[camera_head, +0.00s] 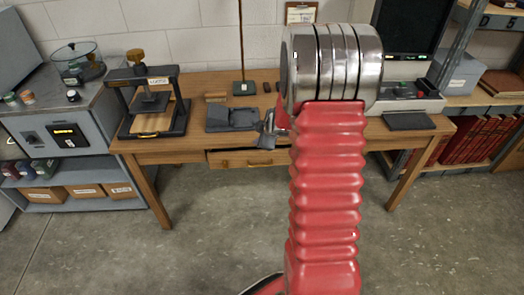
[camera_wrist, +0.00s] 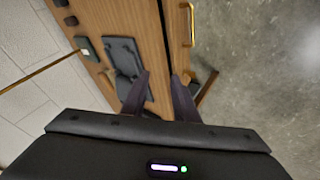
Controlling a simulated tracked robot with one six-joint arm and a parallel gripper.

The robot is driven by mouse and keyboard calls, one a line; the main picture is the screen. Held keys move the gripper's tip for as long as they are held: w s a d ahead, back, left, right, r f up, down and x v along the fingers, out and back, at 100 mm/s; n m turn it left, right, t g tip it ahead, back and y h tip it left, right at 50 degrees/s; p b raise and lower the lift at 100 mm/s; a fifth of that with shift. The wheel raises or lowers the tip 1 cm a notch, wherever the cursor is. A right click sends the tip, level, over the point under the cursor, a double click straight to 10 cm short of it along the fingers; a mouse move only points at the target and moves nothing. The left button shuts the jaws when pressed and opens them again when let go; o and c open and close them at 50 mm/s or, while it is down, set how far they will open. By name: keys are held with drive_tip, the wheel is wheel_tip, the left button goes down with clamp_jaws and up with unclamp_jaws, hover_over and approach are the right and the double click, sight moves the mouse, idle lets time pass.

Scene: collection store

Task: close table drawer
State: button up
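The wooden table (camera_head: 180,146) stands against the wall. Its drawer (camera_head: 222,159) is under the front edge of the top, with a brass handle (camera_head: 240,164). A dark gap shows above the drawer front, so it seems slightly out; how far is hard to tell. The right part of the drawer is hidden behind my arm. My gripper (camera_head: 267,131) is at the table's front edge, above the drawer's right part. In the wrist view my gripper (camera_wrist: 159,76) has its two fingers apart with nothing held. The drawer front (camera_wrist: 177,40) and handle (camera_wrist: 190,24) lie just beyond the fingertips.
A press (camera_head: 150,100) stands on the table's left end, with a dark grey tray-like object (camera_head: 233,118) near its middle. A grey cabinet (camera_head: 80,135) stands left. A shelf with red books (camera_head: 466,143) is right. The floor (camera_head: 225,225) before the table is clear.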

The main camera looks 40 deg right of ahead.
drive_tip(key=s+a+r+m+h, duration=0.2)
drive_tip(key=s+a+r+m, duration=0.15)
drive_tip(key=r, duration=0.55)
drive_tip(key=s+a+r+m+h, duration=0.2)
drive_tip(key=s+a+r, duration=0.2)
drive_tip(key=r, duration=0.5)
drive_tip(key=s+a+r+m+g+y, duration=0.2)
drive_tip(key=s+a+y, duration=0.3)
drive_tip(key=s+a, duration=1.5)
drive_tip(key=shift+s+a+r+m+g, duration=0.3)
drive_tip(key=shift+s+a+r+m, duration=0.1)
drive_tip(key=shift+s+m, duration=0.45)
drive_tip(key=shift+a, duration=0.1)
